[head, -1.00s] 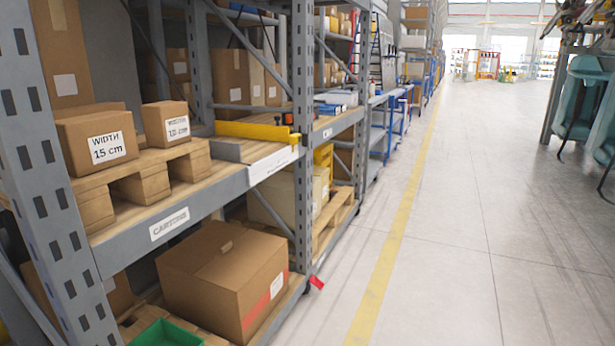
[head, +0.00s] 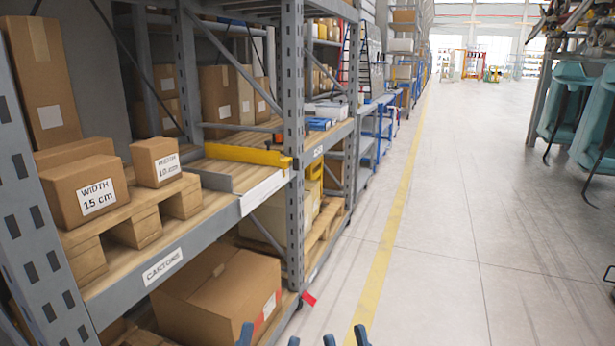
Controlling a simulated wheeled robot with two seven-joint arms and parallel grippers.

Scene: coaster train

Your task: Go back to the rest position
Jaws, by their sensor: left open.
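Only the blue fingertips of my two grippers show, at the bottom edge of the head view, in front of the lower shelf and the aisle floor. My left gripper (head: 269,338) has its tips apart with nothing visible between them. My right gripper (head: 345,338) is just to its right, its tips also apart and empty. The rest of both grippers and my arms is below the picture.
A grey rack (head: 215,226) on the left holds a "WIDTH 15 cm" carton (head: 84,190), a smaller "10 cm" carton (head: 156,162) and a yellow bar (head: 245,154). A large carton (head: 215,295) lies below. The aisle floor (head: 450,220) is clear.

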